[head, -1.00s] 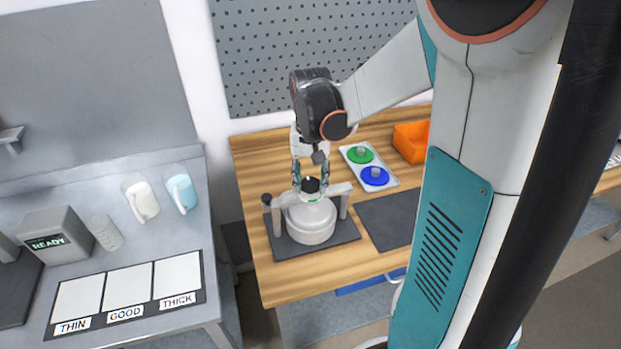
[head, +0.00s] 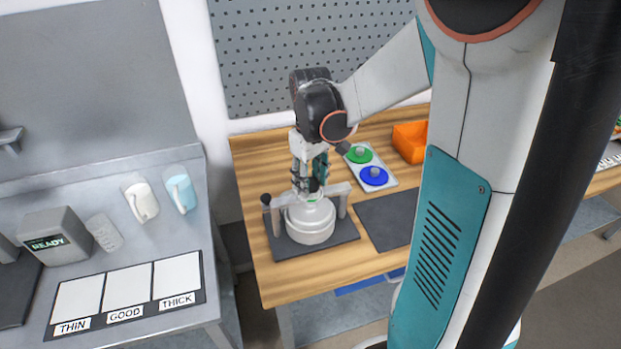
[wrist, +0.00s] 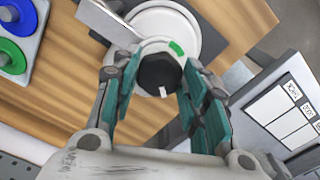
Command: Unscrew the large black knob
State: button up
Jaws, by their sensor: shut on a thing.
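In the head view the knob is mostly hidden by my fingers. My gripper (head: 309,188) points down over the drum and is shut on the knob, one finger on each side. The teal finger pads flank the knob in the wrist view (wrist: 160,85). A short white mark shows on the knob's face.
A clamp frame with a black ball handle (head: 266,199) stands around the drum on a dark mat. A tray with a green disc (head: 360,154) and a blue disc (head: 374,176) lies behind right. An orange bin (head: 410,142) is farther back. A dark mat (head: 385,220) at right is bare.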

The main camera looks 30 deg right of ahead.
aim_at(311, 183)
jog(key=shift+f+n, duration=0.1)
jog(key=shift+n, duration=0.2)
dwell(0.4)
jog(key=o, duration=1.1)
jog(key=shift+c, duration=0.2)
notch_tip(311, 183, up, 12)
